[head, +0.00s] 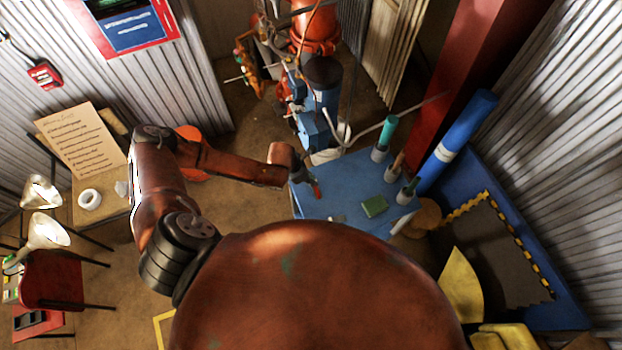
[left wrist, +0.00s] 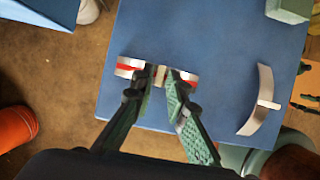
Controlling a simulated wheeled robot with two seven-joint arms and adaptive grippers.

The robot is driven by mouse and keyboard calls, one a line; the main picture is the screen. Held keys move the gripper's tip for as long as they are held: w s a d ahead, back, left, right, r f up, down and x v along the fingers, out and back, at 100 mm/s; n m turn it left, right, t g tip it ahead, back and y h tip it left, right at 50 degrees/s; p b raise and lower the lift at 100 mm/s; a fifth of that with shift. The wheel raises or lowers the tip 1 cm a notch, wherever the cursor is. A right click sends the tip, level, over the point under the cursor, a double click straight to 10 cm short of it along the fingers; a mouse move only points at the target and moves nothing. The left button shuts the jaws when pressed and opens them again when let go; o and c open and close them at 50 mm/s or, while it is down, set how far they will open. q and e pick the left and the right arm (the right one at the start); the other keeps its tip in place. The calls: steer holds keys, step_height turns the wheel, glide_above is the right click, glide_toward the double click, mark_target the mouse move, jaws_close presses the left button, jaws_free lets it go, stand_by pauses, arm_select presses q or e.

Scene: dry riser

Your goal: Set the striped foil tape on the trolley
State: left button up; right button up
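The striped foil tape (left wrist: 130,67), silvery white with a red band, is between the fingers of my left gripper (left wrist: 160,74) in the left wrist view. Parts of it stick out on both sides of the fingers, and the fingers hide some of it. In the head view my left gripper (head: 307,178) is over the left edge of the blue trolley (head: 336,182), with a red bit of the tape (head: 316,190) beside it. I cannot tell whether the tape touches the trolley top (left wrist: 215,55). My right gripper is not in view.
A green block (head: 374,206) and a small pale curved tool (left wrist: 260,102) lie on the trolley. Several holders with upright items, including a teal cylinder (head: 388,131), stand along its right side. Blue-and-red machinery (head: 318,90) stands behind. A white roll (head: 89,199) lies on the left table.

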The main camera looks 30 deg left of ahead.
arm_select(q)
steer(key=shift+o, duration=0.8)
steer(key=shift+r, duration=0.2)
steer(key=v, duration=1.1)
steer(key=shift+s+r, duration=0.2)
steer(key=shift+r, duration=0.15)
steer(key=shift+a, duration=0.1)
